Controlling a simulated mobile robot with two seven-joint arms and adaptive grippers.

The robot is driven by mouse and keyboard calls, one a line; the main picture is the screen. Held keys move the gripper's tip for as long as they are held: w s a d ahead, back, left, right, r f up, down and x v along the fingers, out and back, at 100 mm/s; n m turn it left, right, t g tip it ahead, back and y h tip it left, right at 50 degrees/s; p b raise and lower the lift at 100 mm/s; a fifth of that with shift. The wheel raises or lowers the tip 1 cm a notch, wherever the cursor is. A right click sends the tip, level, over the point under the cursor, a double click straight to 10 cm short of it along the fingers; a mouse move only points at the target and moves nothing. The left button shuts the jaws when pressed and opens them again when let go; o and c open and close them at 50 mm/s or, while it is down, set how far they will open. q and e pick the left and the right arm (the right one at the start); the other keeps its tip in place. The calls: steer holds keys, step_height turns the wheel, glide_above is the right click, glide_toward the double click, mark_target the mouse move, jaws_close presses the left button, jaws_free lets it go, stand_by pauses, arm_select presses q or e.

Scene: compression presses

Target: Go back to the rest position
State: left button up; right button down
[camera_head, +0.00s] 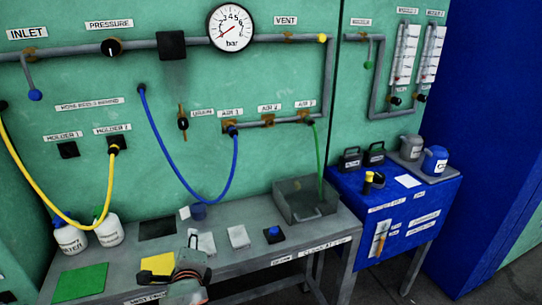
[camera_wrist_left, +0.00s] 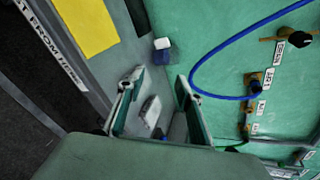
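My left gripper (camera_head: 190,268) is over the front of the grey workbench (camera_head: 225,225), beside the yellow mat (camera_head: 158,263). In the left wrist view its two fingers (camera_wrist_left: 160,80) stand apart with nothing held between them; the bench and a white block beyond show through the gap. My right gripper is not in view.
A green wall panel (camera_head: 60,195) behind carries pipes, a gauge (camera_head: 231,28), a yellow hose (camera_head: 28,175) and a blue hose (camera_head: 166,166).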

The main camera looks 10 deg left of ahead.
arm_select(q)
steer(key=s+d+f+n+g+h, duration=0.1)
steer(key=s+d+f+n+h, duration=0.2)
steer(key=f, duration=0.5)
steer(key=s+d+f+n+g+h, duration=0.15)
steer(key=s+d+f, duration=0.25)
steer(key=f, duration=0.4)
steer(key=s+d+f+n+h, duration=0.4)
steer(key=s+f+n, duration=0.4)
steer(key=s, duration=0.4)
steer(key=shift+f+n+t, duration=0.15)
steer(key=shift+n+t, duration=0.3)
steer(key=shift+n, duration=0.2)
steer(key=shift+d+h, duration=0.1)
steer(key=shift+h, duration=0.15)
